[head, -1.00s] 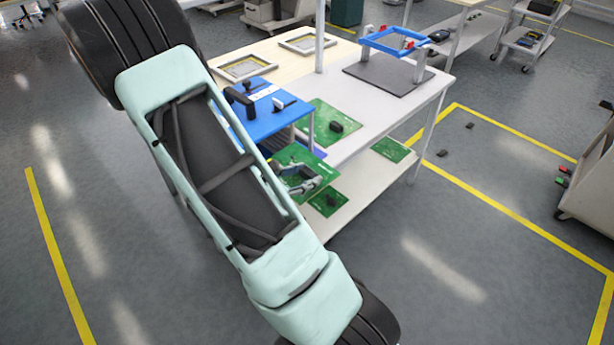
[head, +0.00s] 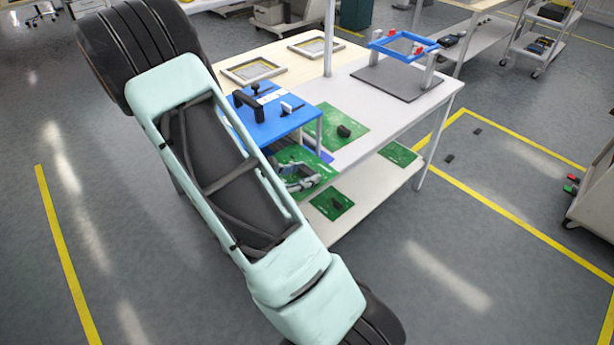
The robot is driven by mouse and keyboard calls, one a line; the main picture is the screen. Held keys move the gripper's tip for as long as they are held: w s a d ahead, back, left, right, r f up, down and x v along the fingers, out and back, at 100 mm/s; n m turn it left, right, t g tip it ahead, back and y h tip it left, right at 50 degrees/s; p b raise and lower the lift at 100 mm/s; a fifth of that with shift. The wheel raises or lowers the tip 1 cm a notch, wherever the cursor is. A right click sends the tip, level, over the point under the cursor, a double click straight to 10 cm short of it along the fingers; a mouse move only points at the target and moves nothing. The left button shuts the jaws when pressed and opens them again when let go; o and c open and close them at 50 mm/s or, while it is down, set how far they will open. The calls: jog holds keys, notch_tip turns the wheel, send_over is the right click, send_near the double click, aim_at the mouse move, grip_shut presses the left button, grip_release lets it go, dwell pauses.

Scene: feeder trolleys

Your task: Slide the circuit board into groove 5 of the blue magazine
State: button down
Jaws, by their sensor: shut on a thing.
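The blue magazine (head: 268,123) stands on the table, its blue top carrying a black handle. My gripper (head: 300,181) is shut on a green circuit board (head: 318,168) at the magazine's front side. The board lies roughly flat, and its far part reaches under the edge of the magazine's top. My arm covers the left part of the board and much of the magazine's front. The grooves are hidden, so I cannot tell which groove the board is at or whether it is in one.
Another green board (head: 341,128) with a black part lies on the table right of the magazine. More green boards (head: 331,203) lie on the lower shelf. A blue frame fixture (head: 404,47) stands on a dark plate at the back right. Grey frames (head: 252,69) lie behind the magazine.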

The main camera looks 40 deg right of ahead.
aim_at(293, 174)
jog(key=shift+w, duration=0.2)
jog(key=shift+w+a, duration=0.1)
jog(key=shift+w, duration=0.75)
jog(key=shift+w, duration=0.1)
jog(key=shift+w, duration=0.8)
jog(key=shift+w, duration=0.15)
jog(key=shift+w+a, duration=0.15)
jog(key=shift+w, duration=0.65)
jog(key=shift+w, duration=0.9)
